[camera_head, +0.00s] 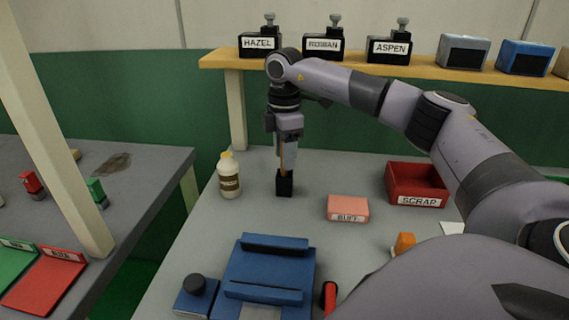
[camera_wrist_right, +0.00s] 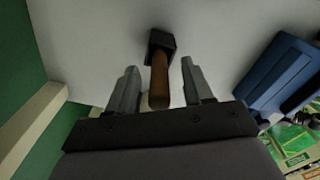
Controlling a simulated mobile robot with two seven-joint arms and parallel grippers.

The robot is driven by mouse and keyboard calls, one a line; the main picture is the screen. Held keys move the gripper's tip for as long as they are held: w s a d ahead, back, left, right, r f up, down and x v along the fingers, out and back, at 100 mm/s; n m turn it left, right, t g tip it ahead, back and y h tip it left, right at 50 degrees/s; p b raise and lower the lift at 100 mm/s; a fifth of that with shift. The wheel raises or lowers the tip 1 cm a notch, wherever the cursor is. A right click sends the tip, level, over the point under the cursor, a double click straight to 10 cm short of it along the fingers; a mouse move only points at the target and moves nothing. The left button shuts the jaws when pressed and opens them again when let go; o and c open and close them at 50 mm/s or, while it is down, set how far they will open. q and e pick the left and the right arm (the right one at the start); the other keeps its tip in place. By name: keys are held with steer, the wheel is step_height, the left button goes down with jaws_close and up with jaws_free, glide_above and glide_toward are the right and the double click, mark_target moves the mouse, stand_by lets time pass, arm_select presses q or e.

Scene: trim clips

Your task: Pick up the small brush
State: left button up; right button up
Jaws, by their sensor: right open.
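The small brush (camera_wrist_right: 160,82) shows in the right wrist view as a brown wooden handle rising from a small black holder (camera_wrist_right: 162,42). In the head view the brush handle (camera_head: 282,158) stands upright in the black holder (camera_head: 284,184) on the grey table. My right gripper (camera_head: 284,152) points down above the holder, around the handle. In the right wrist view its two grey fingers (camera_wrist_right: 160,84) stand open, one on each side of the handle, with gaps between. The brush's lower end is hidden in the holder. My left gripper is not in view.
A white bottle (camera_head: 229,176) stands left of the holder. A pink BUFF block (camera_head: 347,207) and a red SCRAP bin (camera_head: 417,182) are to the right. A blue fixture (camera_head: 265,275) is in front. A wooden shelf (camera_head: 225,60) with labelled blocks runs behind.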

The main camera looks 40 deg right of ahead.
jaws_close()
step_height(320, 180, up, 11)
steer(key=shift+f, duration=0.1)
step_height(320, 180, up, 9)
steer(key=p, duration=0.3)
stand_by(0.5)
